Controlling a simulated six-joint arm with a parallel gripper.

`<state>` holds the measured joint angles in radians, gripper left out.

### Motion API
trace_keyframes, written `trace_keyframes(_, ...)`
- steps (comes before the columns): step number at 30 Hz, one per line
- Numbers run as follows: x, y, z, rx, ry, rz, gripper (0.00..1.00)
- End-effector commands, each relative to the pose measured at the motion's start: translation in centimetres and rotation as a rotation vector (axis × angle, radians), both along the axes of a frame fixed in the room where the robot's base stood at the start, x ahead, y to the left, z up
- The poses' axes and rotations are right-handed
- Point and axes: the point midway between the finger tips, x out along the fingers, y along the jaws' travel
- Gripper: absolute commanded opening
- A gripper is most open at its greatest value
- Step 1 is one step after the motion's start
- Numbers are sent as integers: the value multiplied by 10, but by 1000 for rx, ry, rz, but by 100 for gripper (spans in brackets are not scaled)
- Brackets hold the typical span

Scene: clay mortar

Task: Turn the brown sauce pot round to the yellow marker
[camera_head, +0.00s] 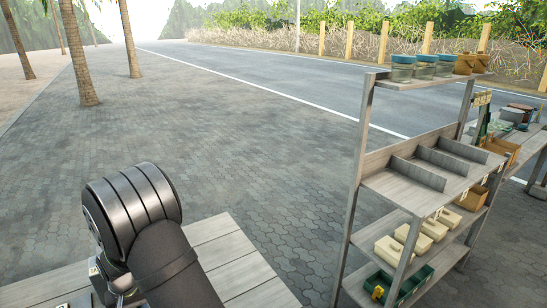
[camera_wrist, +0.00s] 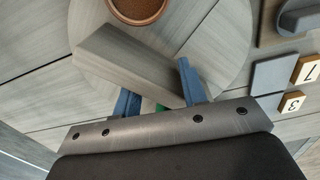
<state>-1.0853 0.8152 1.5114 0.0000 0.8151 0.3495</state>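In the wrist view a round brown pot (camera_wrist: 137,8) is cut by the top edge, on a round grey wooden disc (camera_wrist: 215,48). A long grey wooden block (camera_wrist: 125,60) lies across the disc between the pot and my gripper (camera_wrist: 157,92). The gripper's two blue fingers stand apart at the block's near side, with a bit of green (camera_wrist: 160,107) between them. I cannot tell whether the fingers touch the block. The pot and gripper do not show in the head view. I cannot make out a yellow marker by the disc.
Number tiles 7 (camera_wrist: 308,70) and 3 (camera_wrist: 292,102) lie right of the disc beside grey blocks. In the head view, a shelf rack (camera_head: 420,180) with jars, pale blocks and a green tray (camera_head: 412,288) stands right of the plank table (camera_head: 235,262). Paving lies between them.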

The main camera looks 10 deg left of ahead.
Motion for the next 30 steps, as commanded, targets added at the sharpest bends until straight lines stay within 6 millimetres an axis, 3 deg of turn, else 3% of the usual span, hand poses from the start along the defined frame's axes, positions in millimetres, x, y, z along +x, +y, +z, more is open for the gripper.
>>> trace_keyframes(16,0,0,0,0,0,0,38)
trace_keyframes(19,1,2,8,2,-1,28,38)
trace_keyframes(23,3,6,45,7,-5,172,38)
trace_keyframes(30,3,5,136,4,-4,553,38)
